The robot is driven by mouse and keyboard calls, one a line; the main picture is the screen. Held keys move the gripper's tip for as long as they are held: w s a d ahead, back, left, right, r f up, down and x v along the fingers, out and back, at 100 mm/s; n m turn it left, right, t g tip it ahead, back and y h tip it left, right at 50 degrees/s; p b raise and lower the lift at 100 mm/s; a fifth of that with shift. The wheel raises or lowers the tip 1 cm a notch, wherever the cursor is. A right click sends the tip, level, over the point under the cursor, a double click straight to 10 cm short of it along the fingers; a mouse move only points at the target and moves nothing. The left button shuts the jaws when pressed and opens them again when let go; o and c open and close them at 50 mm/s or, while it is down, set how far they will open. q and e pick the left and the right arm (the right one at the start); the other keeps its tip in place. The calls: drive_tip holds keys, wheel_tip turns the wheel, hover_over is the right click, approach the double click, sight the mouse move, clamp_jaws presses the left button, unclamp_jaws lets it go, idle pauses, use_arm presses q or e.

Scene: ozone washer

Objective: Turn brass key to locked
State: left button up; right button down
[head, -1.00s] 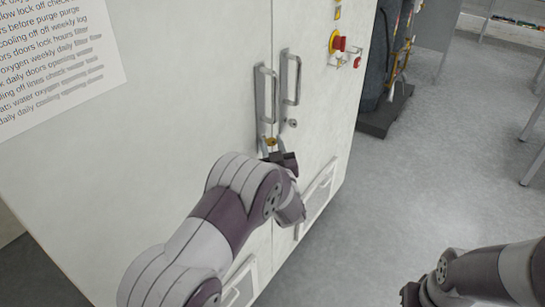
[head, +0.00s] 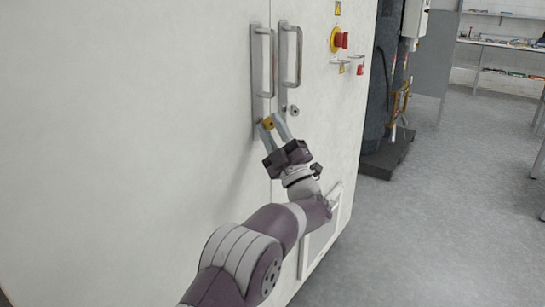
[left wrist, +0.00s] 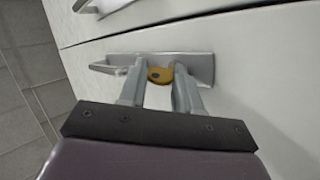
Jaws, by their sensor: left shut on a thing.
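The brass key (head: 267,124) sits low on the left door's handle plate (head: 257,98), just below the left pull handle. My left gripper (head: 272,123) is at the key, with a finger on either side of it. In the left wrist view, the round brass key head (left wrist: 160,75) lies between the two fingertips, and the gripper (left wrist: 160,78) is shut on it. The key's shaft and keyhole are hidden. Any lock markings are too small to read. My right gripper is not in view.
The white cabinet (head: 150,130) has a second pull handle (head: 291,55) with a small round lock (head: 294,110) below it. A red and yellow emergency switch (head: 340,40) is on the right.

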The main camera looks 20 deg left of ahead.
use_arm(q)
drive_tip(key=n+g+y+b, duration=0.1)
drive_tip(key=n+y, duration=0.1)
drive_tip(key=f+n+g+y+b, duration=0.1)
drive_tip(key=n+g, duration=0.1)
drive_tip(key=n, duration=0.1)
drive_tip(key=shift+w+g+y, duration=0.15)
drive_tip(key=shift+g+y, duration=0.15)
drive_tip(key=shift+y, duration=0.1)
drive_tip(key=shift+r+n+g+y+b, duration=0.15)
drive_tip(key=shift+n+g+y, duration=0.45)
drive_tip(key=shift+n+g, duration=0.7)
drive_tip(key=shift+r+n+g+y+b, duration=0.15)
drive_tip(key=shift+n+g+y, duration=0.45)
drive_tip(key=shift+n+g, duration=0.65)
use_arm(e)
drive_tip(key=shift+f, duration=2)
use_arm(q)
drive_tip(key=shift+n, duration=0.75)
drive_tip(key=o, duration=0.8)
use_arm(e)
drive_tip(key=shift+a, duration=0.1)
use_arm(q)
drive_tip(key=p+v, duration=0.1)
drive_tip(key=v, duration=1.1)
drive_tip(key=shift+d+f, duration=0.15)
drive_tip(key=shift+f, duration=0.2)
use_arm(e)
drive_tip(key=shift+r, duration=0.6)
